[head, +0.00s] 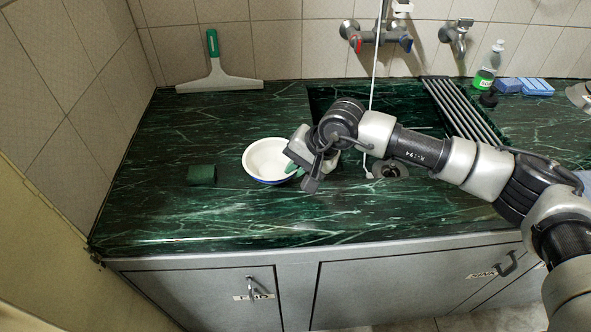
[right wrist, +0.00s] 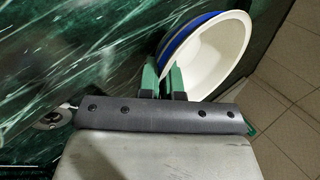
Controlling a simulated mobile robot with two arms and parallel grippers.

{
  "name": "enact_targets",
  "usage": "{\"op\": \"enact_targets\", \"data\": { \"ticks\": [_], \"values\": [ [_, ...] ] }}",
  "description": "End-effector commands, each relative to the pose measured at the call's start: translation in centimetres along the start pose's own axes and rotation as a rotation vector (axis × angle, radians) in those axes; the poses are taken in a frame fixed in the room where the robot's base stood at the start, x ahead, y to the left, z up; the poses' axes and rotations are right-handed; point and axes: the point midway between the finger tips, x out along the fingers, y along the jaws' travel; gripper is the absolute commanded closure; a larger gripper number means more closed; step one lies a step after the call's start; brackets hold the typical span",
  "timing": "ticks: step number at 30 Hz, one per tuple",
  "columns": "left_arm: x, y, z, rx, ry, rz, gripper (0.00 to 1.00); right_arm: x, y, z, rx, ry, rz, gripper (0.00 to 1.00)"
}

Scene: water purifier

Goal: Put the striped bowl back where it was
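The striped bowl (head: 262,168), white inside with a blue band outside, is on or just above the green marble counter, left of the sink. It also shows in the right wrist view (right wrist: 217,58). My right gripper (head: 293,172) is at the bowl's right side. In the right wrist view its green fingers (right wrist: 163,75) are close together with the bowl's wall between them, one inside and one outside. It looks shut on the rim. I cannot tell if the bowl's base touches the counter. My left gripper is not in view.
A dark green block (head: 202,175) lies left of the bowl. A squeegee (head: 217,75) leans at the back wall. The sink (head: 325,98) with a slatted rack (head: 462,112) is to the right. A green bottle (head: 487,68) and blue sponges (head: 523,86) stand at back right. The counter's left part (head: 150,200) is mostly clear.

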Motion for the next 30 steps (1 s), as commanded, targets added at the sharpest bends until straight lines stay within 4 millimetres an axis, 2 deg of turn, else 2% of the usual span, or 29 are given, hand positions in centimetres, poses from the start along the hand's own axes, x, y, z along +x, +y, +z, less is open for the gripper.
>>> {"op": "enact_targets", "data": {
  "ticks": [4,14,20,30],
  "values": [
    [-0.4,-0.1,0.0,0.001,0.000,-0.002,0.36,1.5,0.9,0.0,0.001,0.000,0.000,1.00],
    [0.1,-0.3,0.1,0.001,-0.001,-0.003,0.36,1.8,1.1,0.0,0.000,0.001,-0.001,1.00],
    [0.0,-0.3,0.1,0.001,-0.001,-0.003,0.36,1.7,1.1,0.0,0.000,0.000,0.000,0.70],
    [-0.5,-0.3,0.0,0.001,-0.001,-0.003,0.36,1.4,0.9,0.0,0.000,0.000,0.000,0.70]
  ]
}}
